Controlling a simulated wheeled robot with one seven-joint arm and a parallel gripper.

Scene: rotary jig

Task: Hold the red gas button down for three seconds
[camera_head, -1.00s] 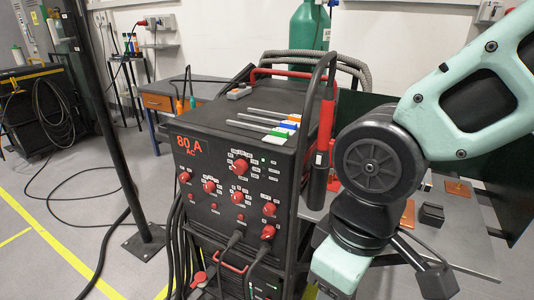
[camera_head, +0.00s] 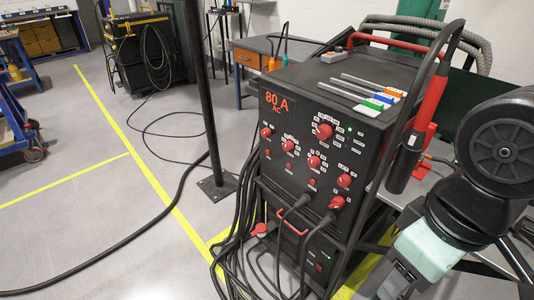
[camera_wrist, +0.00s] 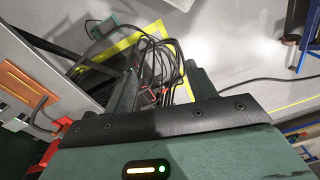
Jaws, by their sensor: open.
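The black welding machine (camera_head: 290,115) stands right of centre in the head view, with "80 A AC" in red on its front. The panel carries several red knobs (camera_head: 324,131) and smaller red buttons (camera_head: 312,182). Their labels are too small to read, so I cannot tell which is the gas button. My gripper (camera_head: 392,284) is at the lower right of the head view, partly cut off, in front of and to the right of the machine. In the wrist view my gripper (camera_wrist: 166,84) has its two dark fingers apart, with nothing seen held between them and cables beyond.
A black post (camera_head: 201,90) stands on the floor left of the machine. Black cables (camera_head: 240,225) hang from the panel and run over the floor. A torch (camera_head: 405,160) hangs on the machine's right side. A grey table (camera_head: 440,185) stands behind my arm.

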